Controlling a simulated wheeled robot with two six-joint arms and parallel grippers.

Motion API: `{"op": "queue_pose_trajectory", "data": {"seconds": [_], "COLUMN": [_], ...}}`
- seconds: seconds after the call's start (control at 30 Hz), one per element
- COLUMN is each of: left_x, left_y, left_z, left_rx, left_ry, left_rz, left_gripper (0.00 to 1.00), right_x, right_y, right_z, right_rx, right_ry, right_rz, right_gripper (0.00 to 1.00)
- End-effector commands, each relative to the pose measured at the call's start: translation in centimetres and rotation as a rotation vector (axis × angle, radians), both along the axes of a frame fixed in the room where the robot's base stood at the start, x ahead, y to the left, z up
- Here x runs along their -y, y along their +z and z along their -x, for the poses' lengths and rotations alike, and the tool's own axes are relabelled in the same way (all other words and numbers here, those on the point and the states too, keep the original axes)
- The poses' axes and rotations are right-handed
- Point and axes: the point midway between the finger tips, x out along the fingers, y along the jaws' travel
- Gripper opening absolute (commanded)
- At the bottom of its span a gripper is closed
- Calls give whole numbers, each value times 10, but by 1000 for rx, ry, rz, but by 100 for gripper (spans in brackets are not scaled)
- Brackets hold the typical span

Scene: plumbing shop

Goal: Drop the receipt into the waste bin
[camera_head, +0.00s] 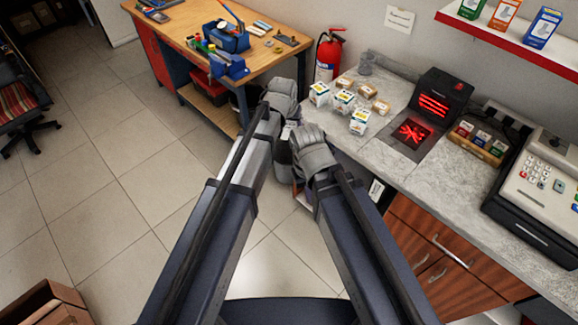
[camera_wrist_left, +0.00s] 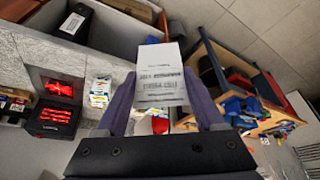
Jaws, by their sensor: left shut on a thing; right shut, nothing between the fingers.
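In the left wrist view a white printed receipt (camera_wrist_left: 160,72) stands out between the fingers of my left gripper (camera_wrist_left: 163,92), which is shut on it. Bench and counter items show behind it. In the head view my own forearms and wrists hide the receipt and most of the left gripper. My right gripper (camera_head: 284,152) shows partly beside the right wrist; it is shut and empty. A dark shape (camera_head: 240,104) beside the workbench's near end may be the waste bin, but it is mostly hidden and I cannot be sure.
A workbench (camera_head: 165,32) with a blue tool bag (camera_head: 228,40) stands at the back. A fire extinguisher (camera_head: 328,57) is between it and the stone counter (camera_head: 455,185). The counter holds small boxes (camera_head: 360,121), a red-lit scanner (camera_head: 440,97) and a cash register (camera_head: 540,185).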

Motion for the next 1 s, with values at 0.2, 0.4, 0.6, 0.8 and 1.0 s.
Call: {"op": "queue_pose_trajectory", "data": {"seconds": [0.2, 0.4, 0.6, 0.8, 1.0], "left_x": [0, 0, 0, 0, 0], "left_y": [0, -6, -36, -89, -143], "left_z": [0, 0, 0, 0, 0], "left_rx": [0, 0, 0, 0, 0], "left_ry": [0, 0, 0, 0, 0], "left_rz": [0, 0, 0, 0, 0], "left_gripper": [20, 20, 20, 20, 20], "right_x": [0, 0, 0, 0, 0], "right_y": [0, -6, -36, -89, -143], "right_z": [0, 0, 0, 0, -1], "right_rx": [0, 0, 1, 1, 2], "right_ry": [0, 0, 2, 4, 8], "right_rz": [0, 0, 1, 1, 2], "right_gripper": [0, 0, 0, 0, 0]}}
